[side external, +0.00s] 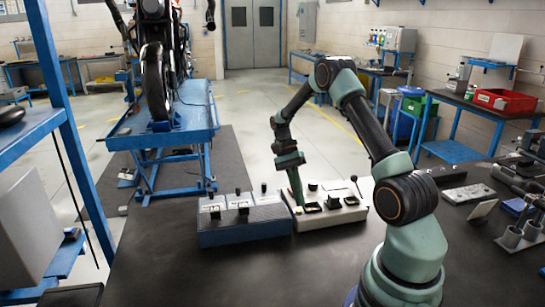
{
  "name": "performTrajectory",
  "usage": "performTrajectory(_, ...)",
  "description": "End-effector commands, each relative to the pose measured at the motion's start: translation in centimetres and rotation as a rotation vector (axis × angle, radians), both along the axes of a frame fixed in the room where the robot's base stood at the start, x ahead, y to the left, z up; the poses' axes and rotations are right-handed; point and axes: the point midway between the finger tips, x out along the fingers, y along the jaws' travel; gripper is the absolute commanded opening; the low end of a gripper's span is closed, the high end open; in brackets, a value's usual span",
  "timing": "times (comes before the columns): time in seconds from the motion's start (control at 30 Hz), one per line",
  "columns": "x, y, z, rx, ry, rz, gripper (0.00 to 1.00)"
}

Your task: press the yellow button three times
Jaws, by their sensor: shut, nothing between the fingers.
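A cream control box (340,217) stands on the dark bench top. It carries small dark controls, a round knob and a lever. Small yellowish patches show on its top, but I cannot tell which one is the yellow button. My gripper (299,203) is shut and empty, pointing down at the left part of this box. Its tip is at or just above the top face. I cannot tell whether it touches a button, and it may hide one.
A blue control box (245,232) with several dark knobs stands directly left of the cream box. Metal parts and holders (511,236) lie at the bench's right. The dark bench top (270,275) in front of the boxes is clear. A motorcycle stands on a blue lift (165,137) behind.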

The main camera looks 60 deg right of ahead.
Motion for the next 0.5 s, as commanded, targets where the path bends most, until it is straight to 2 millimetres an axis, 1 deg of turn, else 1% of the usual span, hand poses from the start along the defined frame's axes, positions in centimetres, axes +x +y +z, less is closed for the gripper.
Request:
performTrajectory(0.17, 0.0, 0.0, 0.5, -0.001, -0.001, 0.0, 0.0)
performTrajectory(0.5, 0.0, 0.0, 3.5, -0.002, -0.002, 0.0, 0.0)
